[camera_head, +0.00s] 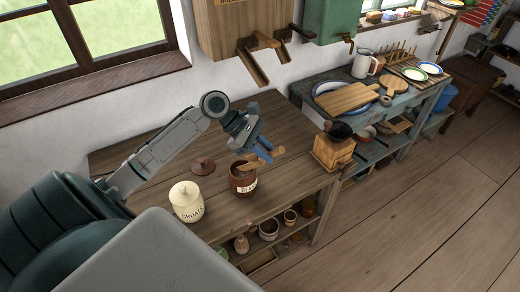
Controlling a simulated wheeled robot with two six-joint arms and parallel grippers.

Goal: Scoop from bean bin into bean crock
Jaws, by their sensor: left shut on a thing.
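A brown crock (243,183) with a pale label that starts "BEA" stands upright on the wooden table, its top open. My left gripper (266,149) is just above it, shut on a small wooden scoop (252,164). The scoop tilts down to the left over the crock's mouth. I cannot tell whether it touches the rim or holds beans. A wooden wall bin (226,30) with wooden chutes (252,68) hangs behind. Its label is cut off at the top edge, so I cannot tell what it holds. My right gripper is out of view.
A cream jar (187,203) labelled "GROATS" stands left of the crock. A round brown lid (203,166) lies behind them. A wooden box-shaped grinder (333,151) stands at the table's right end. A green wall bin (329,20) hangs to the right. The table's back right is clear.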

